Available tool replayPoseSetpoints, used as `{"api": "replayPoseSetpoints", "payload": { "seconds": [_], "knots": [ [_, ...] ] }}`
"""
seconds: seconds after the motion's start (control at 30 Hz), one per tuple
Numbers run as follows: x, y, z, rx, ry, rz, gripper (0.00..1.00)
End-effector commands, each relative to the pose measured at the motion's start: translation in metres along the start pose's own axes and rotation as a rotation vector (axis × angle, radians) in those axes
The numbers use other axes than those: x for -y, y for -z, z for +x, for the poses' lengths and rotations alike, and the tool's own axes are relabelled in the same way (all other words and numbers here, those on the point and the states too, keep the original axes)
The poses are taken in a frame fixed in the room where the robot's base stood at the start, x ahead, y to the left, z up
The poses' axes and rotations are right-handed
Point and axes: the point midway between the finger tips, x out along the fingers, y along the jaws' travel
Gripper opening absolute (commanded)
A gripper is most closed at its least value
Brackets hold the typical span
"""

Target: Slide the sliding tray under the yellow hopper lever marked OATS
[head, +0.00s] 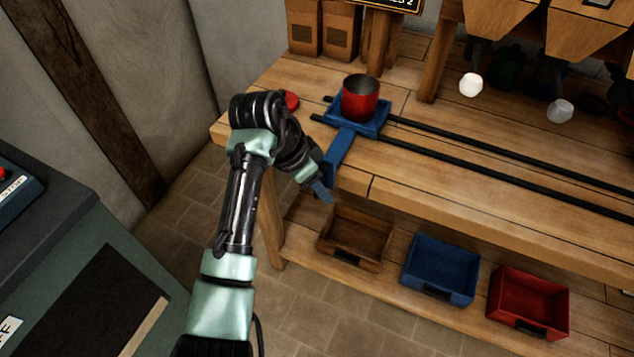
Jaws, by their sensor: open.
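The blue sliding tray (372,127) sits at the left end of two dark rails on the wooden bench, with a red metal cup (360,100) standing upright on it. A blue handle bar reaches from the tray towards the bench's front edge. My gripper (324,192) is open, at the front of the bench close to the handle's near end. I cannot tell whether it touches the handle. No yellow lever or OATS label is in view.
The rails (480,148) run right, clear of objects. Wooden hoppers (505,15) overhang the back right. Brown (382,238), blue (470,265) and red (555,292) bins stand on the lower shelf. A wooden post (437,55) rises behind the rails. A red object (291,100) lies left of the tray.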

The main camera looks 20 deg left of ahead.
Motion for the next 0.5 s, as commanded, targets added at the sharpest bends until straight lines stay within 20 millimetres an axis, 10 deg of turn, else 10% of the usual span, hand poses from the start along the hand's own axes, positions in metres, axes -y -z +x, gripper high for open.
{"api": "replayPoseSetpoints", "payload": {
  "seconds": [0.13,0.4,0.5],
  "knots": [
    [-0.0001,0.0,-0.0001,0.0,0.0,0.0,0.48],
    [0.0,0.0,-0.0004,0.0,0.0,0.0,0.0],
    [0.0,0.0,-0.0005,0.0,0.0,0.0,0.0]
  ]
}}
